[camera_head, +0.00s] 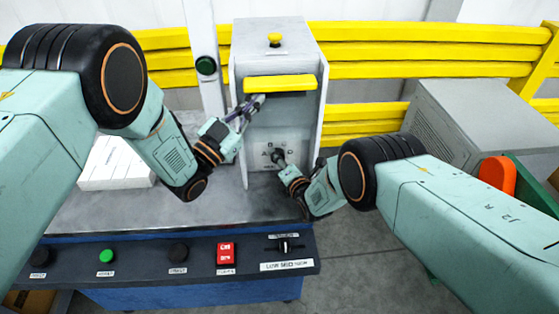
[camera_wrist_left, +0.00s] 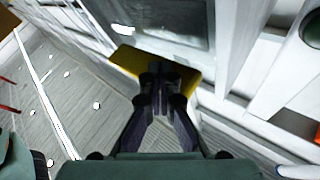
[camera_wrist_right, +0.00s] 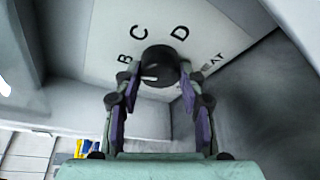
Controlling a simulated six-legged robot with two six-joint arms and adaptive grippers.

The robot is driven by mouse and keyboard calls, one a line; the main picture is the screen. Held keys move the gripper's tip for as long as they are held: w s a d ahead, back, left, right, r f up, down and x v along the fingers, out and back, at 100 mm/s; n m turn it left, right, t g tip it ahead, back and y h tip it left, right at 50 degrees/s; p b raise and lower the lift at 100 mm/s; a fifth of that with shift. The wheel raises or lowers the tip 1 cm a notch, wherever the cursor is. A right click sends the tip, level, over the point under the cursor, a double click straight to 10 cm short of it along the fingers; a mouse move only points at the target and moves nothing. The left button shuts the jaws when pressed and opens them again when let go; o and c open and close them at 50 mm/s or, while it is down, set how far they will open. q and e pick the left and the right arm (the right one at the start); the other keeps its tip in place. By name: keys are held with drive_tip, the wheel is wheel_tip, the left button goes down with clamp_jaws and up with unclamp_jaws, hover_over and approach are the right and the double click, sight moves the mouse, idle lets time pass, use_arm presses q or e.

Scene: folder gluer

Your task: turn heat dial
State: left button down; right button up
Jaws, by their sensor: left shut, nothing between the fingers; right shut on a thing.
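The heat dial (camera_wrist_right: 158,66) is a round black knob with a white pointer mark. It sits on a white plate (camera_wrist_right: 108,40) with letters B, C and D and part of a word ending in "AT". The pointer faces left, below the B and C side. My right gripper (camera_wrist_right: 158,84) is shut on the dial, a finger on each side; it also shows in the head view (camera_head: 282,162). My left gripper (camera_head: 254,102) is shut and empty, fingertips at the yellow bar (camera_head: 280,83) on the machine's front. In the left wrist view the fingertips (camera_wrist_left: 165,75) overlap this bar.
A control panel (camera_head: 200,258) with several knobs and buttons lines the table's front. White flat boxes (camera_head: 112,165) lie at left. A grey cabinet (camera_head: 480,110) stands at right.

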drive_tip(key=m+y, duration=0.1)
drive_tip(key=m, duration=0.1)
drive_tip(key=m+t, duration=0.1)
drive_tip(key=m, duration=0.1)
drive_tip(key=shift+f+m+y, duration=0.2)
drive_tip(key=shift+m+y, duration=0.1)
drive_tip(key=shift+y, duration=0.1)
drive_tip(key=shift+m+t, duration=0.8)
drive_tip(key=shift+m, duration=1.5)
drive_tip(key=o, duration=1.1)
drive_tip(key=shift+d, duration=0.1)
drive_tip(key=shift+o, duration=0.2)
drive_tip(key=shift+w+n, duration=0.1)
drive_tip(key=shift+n, duration=0.4)
drive_tip(key=shift+n, duration=0.4)
